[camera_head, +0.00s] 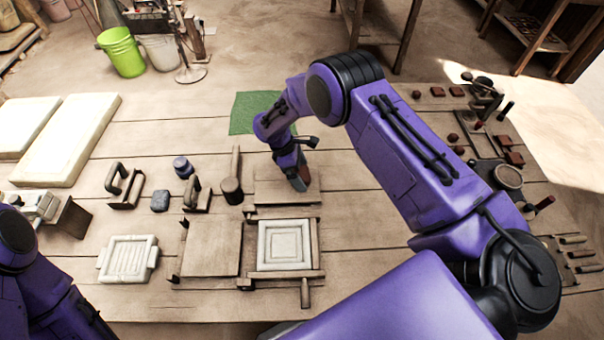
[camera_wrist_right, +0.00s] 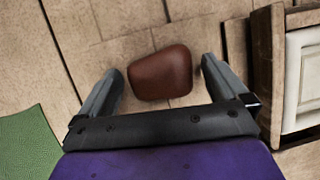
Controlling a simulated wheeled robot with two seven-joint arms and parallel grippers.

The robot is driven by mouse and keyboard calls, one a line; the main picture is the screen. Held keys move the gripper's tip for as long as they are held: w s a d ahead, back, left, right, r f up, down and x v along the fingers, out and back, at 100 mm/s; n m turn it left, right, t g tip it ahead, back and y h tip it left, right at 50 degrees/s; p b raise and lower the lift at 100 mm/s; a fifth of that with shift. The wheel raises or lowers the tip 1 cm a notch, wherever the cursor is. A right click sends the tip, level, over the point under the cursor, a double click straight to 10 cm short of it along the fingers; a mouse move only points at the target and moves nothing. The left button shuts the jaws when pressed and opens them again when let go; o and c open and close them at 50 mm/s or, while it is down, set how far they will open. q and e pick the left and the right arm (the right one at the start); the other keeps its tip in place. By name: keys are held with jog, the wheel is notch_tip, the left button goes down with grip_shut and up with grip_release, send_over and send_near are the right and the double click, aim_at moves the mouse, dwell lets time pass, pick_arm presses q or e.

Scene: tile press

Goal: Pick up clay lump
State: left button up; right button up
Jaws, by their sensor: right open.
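The clay lump (camera_wrist_right: 161,73) is a smooth reddish-brown block with rounded edges, on the wooden table in the right wrist view. My right gripper (camera_wrist_right: 159,82) is open, with one grey finger on each side of the lump and a gap to both. In the head view my right gripper (camera_head: 300,181) points down over the middle of the table, beside the wooden press. It mostly hides the lump there. My left arm shows at the lower left of the head view, but its gripper is out of sight.
The wooden press with a white tile mould (camera_head: 284,245) stands close to my right gripper. A green cloth (camera_head: 252,112) lies behind it. A mallet (camera_head: 232,188), handled tools and a white tile (camera_head: 128,258) lie to the left. Small brown pieces and tools crowd the right side.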

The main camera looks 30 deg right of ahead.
jog(key=shift+f, duration=0.1)
jog(key=c, duration=1.3)
jog(key=shift+o, duration=0.2)
